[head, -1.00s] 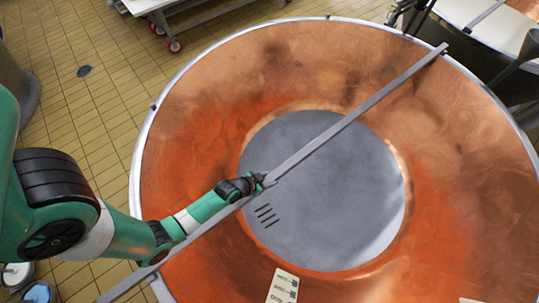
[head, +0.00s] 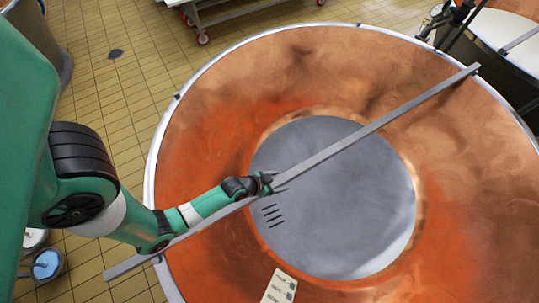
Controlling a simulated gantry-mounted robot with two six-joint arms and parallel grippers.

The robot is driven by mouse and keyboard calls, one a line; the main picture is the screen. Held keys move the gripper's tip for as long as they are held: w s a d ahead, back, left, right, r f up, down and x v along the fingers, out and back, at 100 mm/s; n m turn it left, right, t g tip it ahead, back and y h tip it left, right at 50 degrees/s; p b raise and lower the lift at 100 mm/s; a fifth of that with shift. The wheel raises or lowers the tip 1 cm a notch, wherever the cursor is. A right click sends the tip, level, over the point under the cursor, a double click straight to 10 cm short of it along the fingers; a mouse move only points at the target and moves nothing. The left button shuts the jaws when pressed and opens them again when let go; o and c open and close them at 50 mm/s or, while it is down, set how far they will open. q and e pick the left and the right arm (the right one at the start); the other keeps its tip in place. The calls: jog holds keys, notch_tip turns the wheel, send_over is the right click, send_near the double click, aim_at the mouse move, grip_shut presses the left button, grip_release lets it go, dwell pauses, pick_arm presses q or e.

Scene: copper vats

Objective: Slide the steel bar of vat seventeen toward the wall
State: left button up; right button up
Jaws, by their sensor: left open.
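The copper vat (head: 215,140) fills the middle and right of the head view, with a grey disc-shaped bottom (head: 340,220). The long steel bar (head: 335,147) lies slantwise across it. Its far end rests at the rim at upper right, and its near end sticks out past the rim at lower left. My left gripper (head: 277,184) is open at the bar, near the bar's middle, above the grey bottom. The fingertips are too small to tell whether they touch the bar. My left forearm hides part of the bar. My right gripper is not in view.
A pale card (head: 279,288) with print shows at the bottom edge; its number is unreadable. Another vat (head: 510,35) stands at upper right. A wheeled white table (head: 240,12) is at the back. Tiled floor (head: 118,85) lies open at left, with a blue-topped bucket (head: 47,265).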

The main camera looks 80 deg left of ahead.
pick_arm(q)
jog(key=p+v, duration=0.2)
jog(key=v, duration=0.7)
jog(key=shift+s, duration=0.1)
jog(key=shift+d, duration=0.15)
